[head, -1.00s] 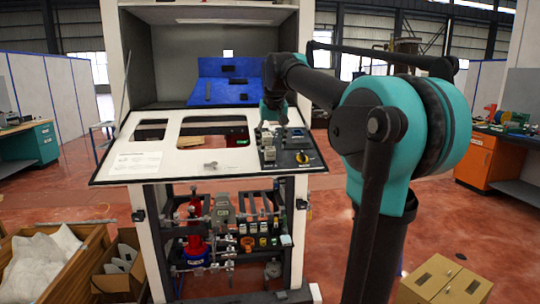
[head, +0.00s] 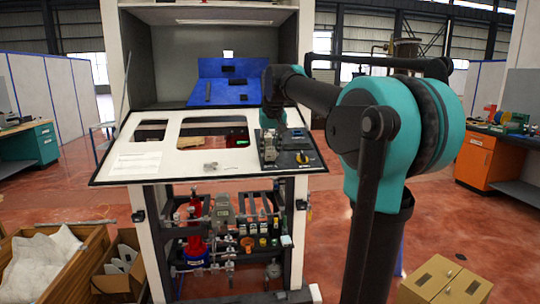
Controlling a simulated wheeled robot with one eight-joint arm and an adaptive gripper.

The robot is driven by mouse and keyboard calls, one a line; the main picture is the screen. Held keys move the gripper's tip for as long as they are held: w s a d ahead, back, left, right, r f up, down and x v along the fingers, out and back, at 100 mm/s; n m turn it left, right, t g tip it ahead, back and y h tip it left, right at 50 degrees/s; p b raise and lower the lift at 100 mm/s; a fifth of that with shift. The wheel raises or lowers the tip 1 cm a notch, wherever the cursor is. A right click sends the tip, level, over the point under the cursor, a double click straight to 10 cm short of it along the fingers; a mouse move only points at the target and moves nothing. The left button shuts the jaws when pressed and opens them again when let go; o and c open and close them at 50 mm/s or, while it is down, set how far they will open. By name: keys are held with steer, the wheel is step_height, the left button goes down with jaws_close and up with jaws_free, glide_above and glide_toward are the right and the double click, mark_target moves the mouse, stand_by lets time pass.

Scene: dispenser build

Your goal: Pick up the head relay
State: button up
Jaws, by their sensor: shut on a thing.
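My gripper (head: 275,134) is at the dark component plate on the right end of the sloped white panel. It is shut on a small part, most likely the head relay, which is too small and too covered by the wrist to make out. A column of small grey modules (head: 269,151) stands on the dark plate (head: 308,148), right at the fingertips. I cannot tell whether the held part is clear of the plate.
A small metal fitting (head: 211,166) lies on the white panel (head: 180,165), left of the gripper. The panel has cut-out windows. A blue board (head: 228,88) with dark parts stands behind. Pipework and a red-and-blue device (head: 193,246) are below.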

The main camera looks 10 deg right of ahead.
steer(key=shift+c, duration=0.2)
step_height(320, 180, up, 20)
stand_by(0.4)
steer(key=o, duration=0.4)
jaws_close()
step_height(320, 180, up, 6)
glide_above(270, 147)
steer(key=s, duration=0.3)
steer(key=shift+w+r, duration=0.2)
steer(key=shift+r, duration=0.05)
stand_by(0.5)
